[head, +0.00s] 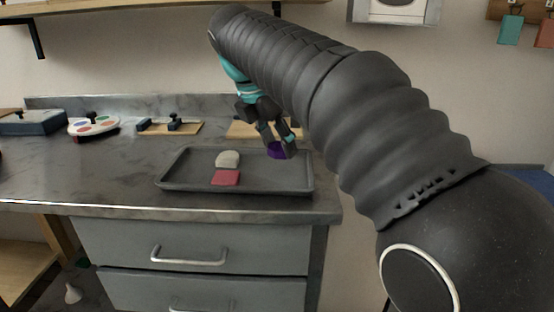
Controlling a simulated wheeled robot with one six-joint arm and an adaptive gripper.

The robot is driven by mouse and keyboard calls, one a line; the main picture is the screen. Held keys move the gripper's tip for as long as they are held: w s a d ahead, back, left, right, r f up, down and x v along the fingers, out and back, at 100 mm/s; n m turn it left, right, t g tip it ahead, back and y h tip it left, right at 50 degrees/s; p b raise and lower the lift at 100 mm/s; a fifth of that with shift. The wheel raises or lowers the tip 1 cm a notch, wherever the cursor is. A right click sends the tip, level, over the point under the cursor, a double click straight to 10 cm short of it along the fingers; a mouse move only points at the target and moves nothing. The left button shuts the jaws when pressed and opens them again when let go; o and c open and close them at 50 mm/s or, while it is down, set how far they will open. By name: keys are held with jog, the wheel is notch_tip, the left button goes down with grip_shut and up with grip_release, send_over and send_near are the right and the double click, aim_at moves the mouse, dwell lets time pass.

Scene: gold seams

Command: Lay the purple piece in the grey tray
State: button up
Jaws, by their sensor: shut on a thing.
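The purple piece (276,151) is between the fingers of my gripper (279,147), which is shut on it. The fingers hide part of the piece. My gripper points down over the right half of the grey tray (180,180), near its back edge. I cannot tell whether the piece touches the tray floor or hangs just above it. A cream piece (228,159) and a red-pink piece (226,177) lie in the tray to the left of the purple piece, close together.
The tray sits on a grey countertop (90,165) above drawers. Behind it are a wooden board with dark clamps (168,127), a paint palette (94,126) and a dark blue-grey box (35,123). Another wooden board (240,130) lies behind my gripper. The tray's front right is bare.

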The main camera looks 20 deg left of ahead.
aim_at(277, 173)
jog(key=shift+w+a+f, duration=0.2)
jog(key=shift+f, duration=0.1)
jog(key=shift+f+b, duration=0.65)
jog(key=shift+f, duration=1.15)
jog(key=shift+f, duration=0.15)
jog(key=o, duration=1.3)
jog(key=p+v, duration=0.3)
jog(key=v, duration=0.9)
jog(key=shift+d+p, duration=0.1)
jog(key=shift+p, duration=0.25)
